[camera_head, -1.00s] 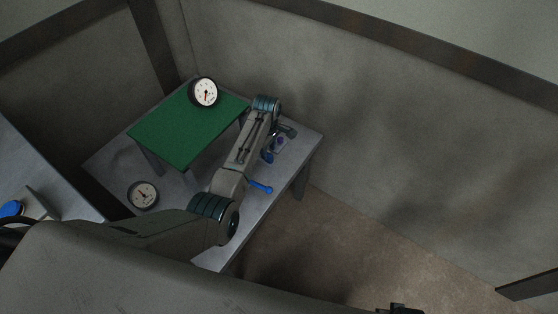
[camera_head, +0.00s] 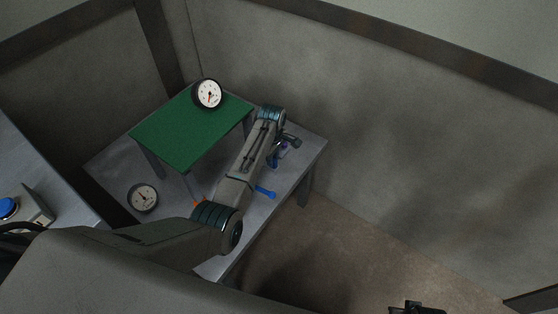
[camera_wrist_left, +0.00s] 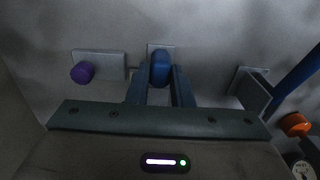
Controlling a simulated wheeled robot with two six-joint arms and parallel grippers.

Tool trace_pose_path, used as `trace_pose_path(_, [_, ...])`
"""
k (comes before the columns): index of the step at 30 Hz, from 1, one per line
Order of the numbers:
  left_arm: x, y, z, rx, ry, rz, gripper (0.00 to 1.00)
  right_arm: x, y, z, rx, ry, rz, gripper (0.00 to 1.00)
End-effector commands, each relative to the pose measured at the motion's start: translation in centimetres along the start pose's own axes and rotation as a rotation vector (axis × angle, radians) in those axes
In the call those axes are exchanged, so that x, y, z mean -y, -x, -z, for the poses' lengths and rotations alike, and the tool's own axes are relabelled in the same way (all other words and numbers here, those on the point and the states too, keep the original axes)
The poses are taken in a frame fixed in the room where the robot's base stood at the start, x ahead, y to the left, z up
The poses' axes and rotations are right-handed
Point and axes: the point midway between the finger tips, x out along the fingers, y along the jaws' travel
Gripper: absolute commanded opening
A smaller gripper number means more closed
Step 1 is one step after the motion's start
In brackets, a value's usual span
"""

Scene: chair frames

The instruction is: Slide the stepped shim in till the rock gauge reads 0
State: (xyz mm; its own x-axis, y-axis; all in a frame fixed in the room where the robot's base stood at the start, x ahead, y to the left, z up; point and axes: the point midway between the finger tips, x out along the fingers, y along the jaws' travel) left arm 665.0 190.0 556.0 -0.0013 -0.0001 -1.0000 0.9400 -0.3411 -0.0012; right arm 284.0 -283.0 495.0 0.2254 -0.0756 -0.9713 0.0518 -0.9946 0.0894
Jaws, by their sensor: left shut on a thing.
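In the left wrist view my left gripper (camera_wrist_left: 161,88) is shut on a blue knob (camera_wrist_left: 159,68), which stands in front of a small grey plate (camera_wrist_left: 161,49). The knob seems to belong to a shim; its steps cannot be made out. In the head view my left gripper (camera_head: 285,148) is small and partly hidden by its arm, at the bench's right side. A round white dial (camera_head: 208,94) stands on the green top, its needle pointing down-left. A second dial (camera_head: 142,197) lies on the bench. Their figures are too small to read. A dark piece (camera_head: 416,308) at the bottom edge appears to be my right gripper.
A green-topped stand (camera_head: 180,135) rises from the grey bench (camera_head: 115,168). A grey block with a purple knob (camera_wrist_left: 82,72) is left of the held knob. An orange knob (camera_wrist_left: 295,124) and a blue bar (camera_wrist_left: 296,78) are at right. A blue button (camera_head: 8,208) sits far left.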

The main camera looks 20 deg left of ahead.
Motion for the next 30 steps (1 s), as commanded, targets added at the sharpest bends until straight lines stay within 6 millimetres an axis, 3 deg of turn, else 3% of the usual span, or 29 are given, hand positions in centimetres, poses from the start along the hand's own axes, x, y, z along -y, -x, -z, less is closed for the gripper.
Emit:
trace_pose_path(19, [0.0,0.2,-4.2,0.001,-0.001,0.0,0.0,-0.2,2.5,0.6,0.0,0.0,0.0,0.36])
trace_pose_path(20, [0.0,0.1,-4.1,0.001,0.0,0.0,0.26,-0.2,2.4,0.6,0.0,0.0,0.0,0.36])
trace_pose_path(23, [0.0,0.1,-4.1,0.001,0.0,-0.001,0.45,-0.2,2.4,0.6,0.0,0.0,0.0,0.36])
trace_pose_path(30, [0.0,0.1,-4.1,0.001,0.0,0.0,0.45,-0.2,2.4,0.6,0.0,0.0,0.0,0.36])
